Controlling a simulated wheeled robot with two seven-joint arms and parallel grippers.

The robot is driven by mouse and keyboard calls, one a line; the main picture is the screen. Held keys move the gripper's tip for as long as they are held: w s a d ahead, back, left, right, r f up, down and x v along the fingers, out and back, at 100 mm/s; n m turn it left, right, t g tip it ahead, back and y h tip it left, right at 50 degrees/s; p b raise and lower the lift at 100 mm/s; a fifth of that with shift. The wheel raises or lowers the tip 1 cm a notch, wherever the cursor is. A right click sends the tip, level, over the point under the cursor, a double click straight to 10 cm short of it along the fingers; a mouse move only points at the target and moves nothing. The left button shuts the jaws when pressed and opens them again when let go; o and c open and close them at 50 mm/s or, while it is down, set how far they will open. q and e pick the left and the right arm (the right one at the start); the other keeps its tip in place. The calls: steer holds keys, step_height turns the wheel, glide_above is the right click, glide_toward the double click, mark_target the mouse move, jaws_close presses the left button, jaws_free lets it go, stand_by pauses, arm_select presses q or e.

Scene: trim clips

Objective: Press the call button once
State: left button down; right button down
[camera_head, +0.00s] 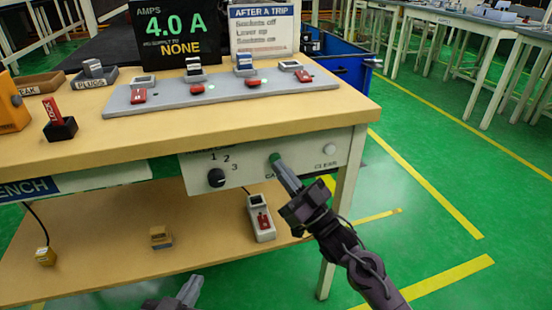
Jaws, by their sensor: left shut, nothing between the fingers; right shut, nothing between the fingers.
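The call button (274,157) is a small green button on the pale control panel (205,180) at the front of the bench. The label below it reads "CA", and the rest is hidden behind my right gripper. My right gripper (280,166) is shut and empty, with its fingertips at the green button. I cannot tell whether they touch it or whether it is pushed in. My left gripper (192,285) is shut and empty, low at the bottom edge, well apart from the panel.
A white button (330,150) labelled "CLEAR" is right of the green one. The bench top (110,140) carries a grey strip (220,92) with sockets and red switches. A display (172,36) reads 4.0 A, NONE.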

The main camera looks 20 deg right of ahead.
steer(key=shift+s, duration=0.5)
steer(key=s+p, duration=0.2)
steer(key=s, duration=0.3)
steer(key=shift+d+p, duration=0.15)
steer(key=shift+p, duration=0.25)
stand_by(0.4)
